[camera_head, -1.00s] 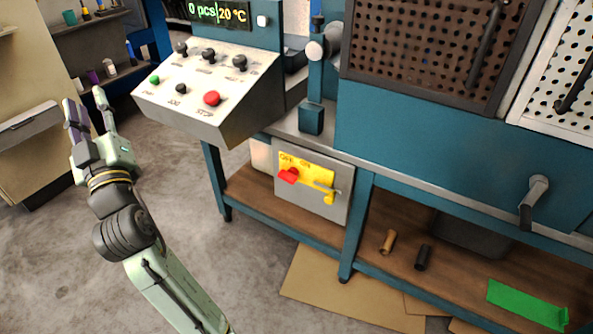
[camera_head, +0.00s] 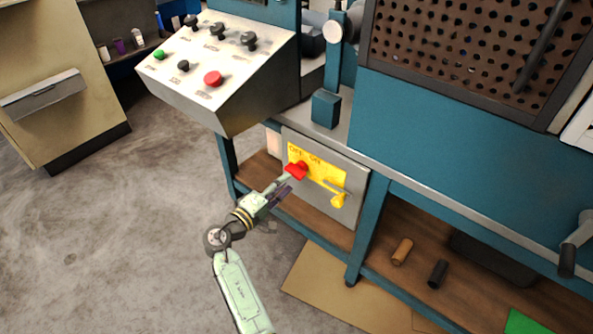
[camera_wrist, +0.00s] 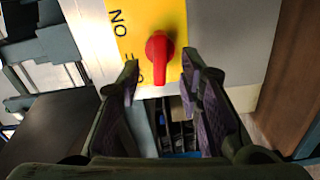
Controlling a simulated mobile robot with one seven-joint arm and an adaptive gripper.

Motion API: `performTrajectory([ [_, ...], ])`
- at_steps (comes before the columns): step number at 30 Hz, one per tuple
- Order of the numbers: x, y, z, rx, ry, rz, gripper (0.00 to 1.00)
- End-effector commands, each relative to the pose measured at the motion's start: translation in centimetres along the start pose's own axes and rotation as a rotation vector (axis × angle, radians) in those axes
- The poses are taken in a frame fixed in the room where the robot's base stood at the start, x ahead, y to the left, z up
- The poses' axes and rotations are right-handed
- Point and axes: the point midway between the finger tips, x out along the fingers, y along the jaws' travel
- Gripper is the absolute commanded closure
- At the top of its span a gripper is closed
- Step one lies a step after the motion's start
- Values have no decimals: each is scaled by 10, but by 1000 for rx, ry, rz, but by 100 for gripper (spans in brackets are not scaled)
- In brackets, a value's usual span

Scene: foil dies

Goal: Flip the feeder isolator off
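The feeder isolator is a red rotary handle (camera_head: 297,170) on a yellow plate (camera_head: 328,173) marked OFF and ON, fixed to a grey box (camera_head: 355,190) under the bench. In the wrist view the red handle (camera_wrist: 160,52) shows a round hub with its lever pointing down the picture, toward my gripper. My gripper (camera_head: 284,184) is at the handle from the lower left. In the wrist view my gripper (camera_wrist: 162,74) is open, one finger on each side of the lever. I cannot tell whether either finger touches it. Part of the OFF lettering is hidden by a finger.
The sloped control panel (camera_head: 215,65) with black knobs and a red button overhangs at upper left. A blue bench leg (camera_head: 372,225) stands at right. The floor at left is clear.

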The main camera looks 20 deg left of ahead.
Motion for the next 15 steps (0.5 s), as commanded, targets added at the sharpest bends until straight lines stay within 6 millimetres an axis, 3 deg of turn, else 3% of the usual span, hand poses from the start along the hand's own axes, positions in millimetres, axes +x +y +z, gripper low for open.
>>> performTrajectory([
  [7,44,2,0,2,-1,-1,67],
  [15,62,0,0,3,1,-1,67],
])
